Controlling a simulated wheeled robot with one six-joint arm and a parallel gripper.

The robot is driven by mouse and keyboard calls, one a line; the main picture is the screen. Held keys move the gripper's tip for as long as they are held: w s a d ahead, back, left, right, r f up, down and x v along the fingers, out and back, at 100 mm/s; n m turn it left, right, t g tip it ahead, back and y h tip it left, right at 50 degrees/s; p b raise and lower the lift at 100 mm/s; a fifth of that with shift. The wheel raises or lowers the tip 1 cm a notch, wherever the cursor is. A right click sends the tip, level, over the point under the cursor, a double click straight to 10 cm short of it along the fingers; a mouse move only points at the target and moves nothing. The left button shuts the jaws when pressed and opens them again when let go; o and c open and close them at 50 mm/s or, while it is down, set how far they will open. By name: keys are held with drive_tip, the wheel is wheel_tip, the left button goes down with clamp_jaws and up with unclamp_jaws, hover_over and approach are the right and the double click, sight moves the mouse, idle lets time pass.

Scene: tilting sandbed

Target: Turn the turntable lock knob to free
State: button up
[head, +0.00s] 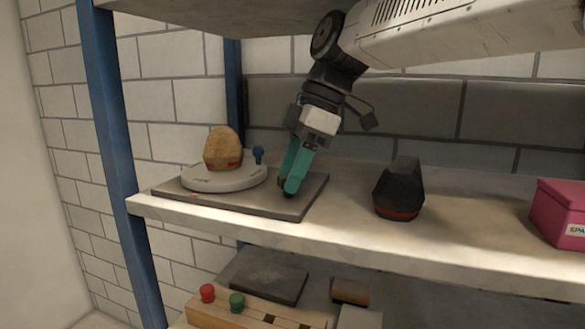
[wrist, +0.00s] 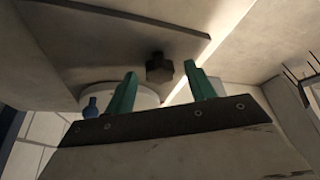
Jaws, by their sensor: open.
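The lock knob (wrist: 159,68) is a dark, faceted knob on the turntable's grey base plate (head: 225,199). In the wrist view it shows between and just beyond the two green fingertips, with a gap on each side. The white round turntable (head: 205,183) sits on the left of the plate, with a blue peg (head: 258,154) at its edge. My gripper (head: 291,187) is open and points down over the right part of the plate. In the head view its fingers mostly hide the knob. Whether the fingertips reach down around the knob, I cannot tell.
A tan rock with a red band (head: 222,149) stands on the turntable. A black rock with a red band (head: 399,190) stands right of the plate, and a pink box (head: 562,212) at the far right. A blue post (head: 108,120) rises left. A shelf board hangs above.

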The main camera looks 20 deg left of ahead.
drive_tip(key=shift+w+d+r, duration=0.1)
drive_tip(key=shift+r, duration=0.2)
drive_tip(key=w+d, duration=0.1)
drive_tip(key=d, duration=0.2)
drive_tip(key=w+d, duration=0.2)
drive_tip(key=d, duration=0.2)
drive_tip(key=w+d, duration=0.2)
drive_tip(key=d, duration=0.2)
drive_tip(key=shift+w+r, duration=0.1)
drive_tip(key=shift+r, duration=0.15)
